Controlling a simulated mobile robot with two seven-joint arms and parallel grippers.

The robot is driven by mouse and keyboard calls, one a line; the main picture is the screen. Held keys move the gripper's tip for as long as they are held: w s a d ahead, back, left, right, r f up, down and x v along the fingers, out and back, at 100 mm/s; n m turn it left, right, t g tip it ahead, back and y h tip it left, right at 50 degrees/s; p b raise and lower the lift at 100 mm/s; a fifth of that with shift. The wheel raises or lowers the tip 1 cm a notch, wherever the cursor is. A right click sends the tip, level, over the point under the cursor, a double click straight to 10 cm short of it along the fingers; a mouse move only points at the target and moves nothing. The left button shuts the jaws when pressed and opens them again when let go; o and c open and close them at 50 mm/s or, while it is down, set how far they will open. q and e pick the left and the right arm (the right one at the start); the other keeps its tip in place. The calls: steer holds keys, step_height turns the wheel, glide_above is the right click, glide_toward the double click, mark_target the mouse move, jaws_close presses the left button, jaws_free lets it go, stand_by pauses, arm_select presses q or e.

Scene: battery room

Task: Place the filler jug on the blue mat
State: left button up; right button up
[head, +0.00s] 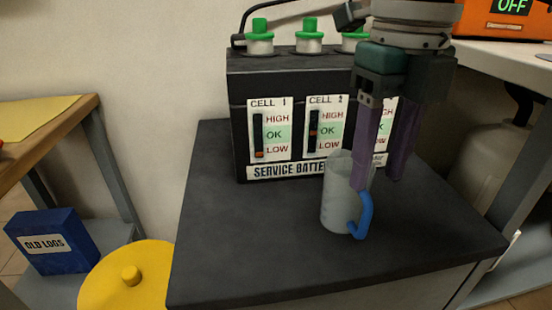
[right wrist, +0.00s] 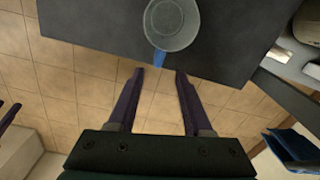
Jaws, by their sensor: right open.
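The filler jug (head: 338,198) is a pale grey, translucent cup with a blue handle. It stands upright on the dark bench top in front of the battery, and also shows from above in the right wrist view (right wrist: 172,25). My right gripper (head: 380,184) is open and empty, its purple fingers pointing down near the handle. In the right wrist view, the handle (right wrist: 159,57) lies just beyond the fingertips, roughly in line with the gap. A purple finger, seemingly of my left gripper, shows at that view's left edge. I see no blue mat.
The black service battery (head: 240,125) with green caps stands behind the jug. The bench top (head: 230,240) is clear to the left. A yellow round lid (head: 110,285), a blue box marked OLD LOGS (head: 50,245) and a wooden table (head: 50,140) are at left.

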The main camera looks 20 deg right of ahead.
mark_target(369, 202)
step_height(369, 202, down, 3)
steer(key=shift+w+d+f+b, duration=0.1)
steer(key=shift+b, duration=0.35)
steer(key=f, duration=0.1)
steer(key=f+b, duration=0.1)
steer(key=f, duration=0.1)
steer(key=f+b, duration=0.1)
steer(key=f, duration=0.1)
steer(key=shift+s+a+f, duration=0.2)
steer(key=shift+a+f, duration=0.05)
steer(key=shift+c, duration=0.6)
steer(key=shift+r, duration=0.1)
jaws_close()
